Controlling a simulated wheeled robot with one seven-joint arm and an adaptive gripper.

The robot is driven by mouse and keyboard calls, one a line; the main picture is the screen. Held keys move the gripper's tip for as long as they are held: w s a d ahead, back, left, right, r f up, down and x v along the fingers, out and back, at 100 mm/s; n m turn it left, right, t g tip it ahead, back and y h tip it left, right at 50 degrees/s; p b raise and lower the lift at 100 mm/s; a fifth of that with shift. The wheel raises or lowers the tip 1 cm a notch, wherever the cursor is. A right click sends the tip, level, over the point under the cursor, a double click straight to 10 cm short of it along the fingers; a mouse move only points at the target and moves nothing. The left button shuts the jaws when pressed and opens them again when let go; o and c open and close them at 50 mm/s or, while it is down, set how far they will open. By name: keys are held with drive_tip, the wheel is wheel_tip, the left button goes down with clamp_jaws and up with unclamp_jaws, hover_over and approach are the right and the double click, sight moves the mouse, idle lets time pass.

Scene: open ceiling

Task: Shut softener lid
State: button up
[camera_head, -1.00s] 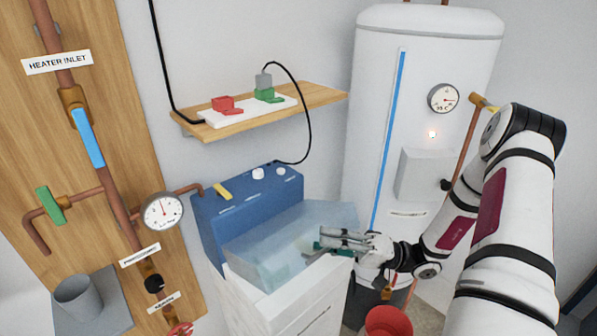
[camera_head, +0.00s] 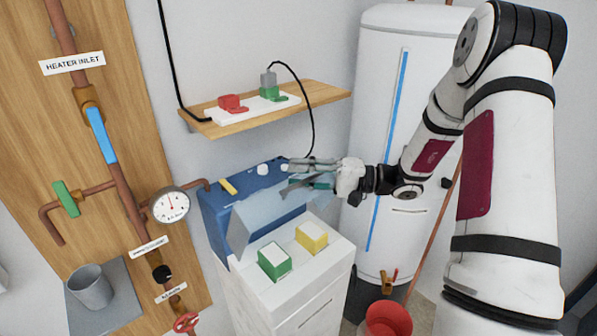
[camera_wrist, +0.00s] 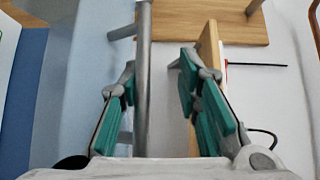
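The translucent light-blue softener lid (camera_head: 268,212) stands tilted up on the softener, behind its open white cabinet top. It also shows along the left of the wrist view (camera_wrist: 85,80). My gripper (camera_head: 287,178) is at the lid's upper right edge. In the wrist view its green-padded fingers (camera_wrist: 158,85) are spread apart. A grey bar (camera_wrist: 143,90), likely the lid's handle, runs between them, nearer the left finger and apart from the right one. Whether the bar touches the left finger is unclear.
A green box (camera_head: 274,262) and a yellow box (camera_head: 312,237) sit on the white cabinet top (camera_head: 300,290). The softener's blue control head (camera_head: 215,215) is behind. A wooden shelf (camera_head: 325,93) is above my gripper, the white heater tank (camera_head: 395,70) behind my arm, a red bucket (camera_head: 388,320) below.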

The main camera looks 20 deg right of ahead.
drive_tip(key=shift+w+a+r, duration=0.1)
drive_tip(key=shift+w+r, duration=0.2)
drive_tip(key=shift+w, duration=0.1)
drive_tip(key=f+v, duration=0.2)
drive_tip(key=v, duration=1.3)
drive_tip(key=shift+d+f, duration=0.25)
drive_tip(key=shift+d, duration=0.1)
idle(1.0)
drive_tip(key=shift+s, duration=0.1)
